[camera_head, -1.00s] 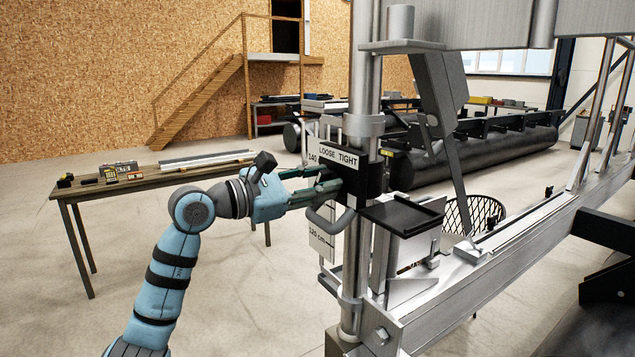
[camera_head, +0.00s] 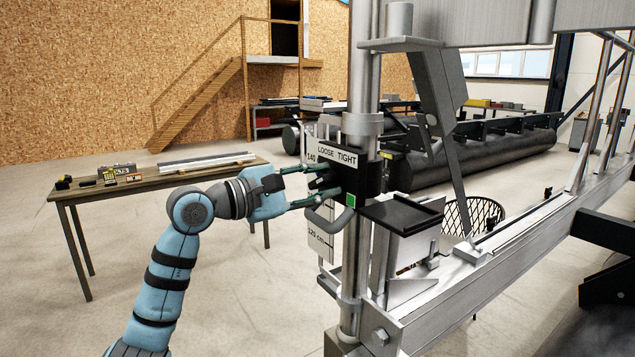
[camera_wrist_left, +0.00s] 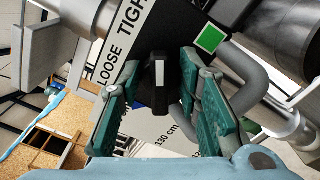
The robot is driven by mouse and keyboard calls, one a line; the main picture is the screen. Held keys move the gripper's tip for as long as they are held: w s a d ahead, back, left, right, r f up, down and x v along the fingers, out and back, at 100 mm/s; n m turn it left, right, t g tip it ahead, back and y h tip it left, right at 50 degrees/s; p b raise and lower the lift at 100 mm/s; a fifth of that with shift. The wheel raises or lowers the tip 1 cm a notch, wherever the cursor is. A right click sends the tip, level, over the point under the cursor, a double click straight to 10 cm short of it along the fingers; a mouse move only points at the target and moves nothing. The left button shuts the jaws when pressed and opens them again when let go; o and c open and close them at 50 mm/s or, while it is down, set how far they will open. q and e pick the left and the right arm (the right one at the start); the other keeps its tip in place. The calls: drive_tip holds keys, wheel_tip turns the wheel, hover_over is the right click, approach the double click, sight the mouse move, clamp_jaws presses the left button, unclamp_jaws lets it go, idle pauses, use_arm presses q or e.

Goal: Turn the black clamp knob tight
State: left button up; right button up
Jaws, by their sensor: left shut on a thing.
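The black clamp knob (camera_wrist_left: 159,82) has a white stripe and sits on a black clamp block (camera_head: 368,180) on the steel post. A white label (camera_head: 338,155) above it reads LOOSE and TIGHT. My left gripper (camera_head: 312,188) reaches in from the left, one finger above the knob and one below. In the left wrist view my left gripper (camera_wrist_left: 157,100) has a green pad on each side of the knob and is shut on it; where the pads touch is not clear. A green square (camera_head: 351,200) shows on the block's lower corner. My right gripper is out of view.
A curved grey handle (camera_head: 331,222) sits just below the gripper. A black tray-like plate (camera_head: 402,214) juts out right of the post. A wooden table (camera_head: 155,180) with small items stands behind my left arm. The floor between is clear.

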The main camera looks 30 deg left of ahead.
use_arm(q)
drive_tip(key=o, duration=1.1)
drive_tip(key=v, duration=0.7)
drive_tip(key=shift+s+a, duration=0.1)
drive_tip(key=shift+s, duration=0.05)
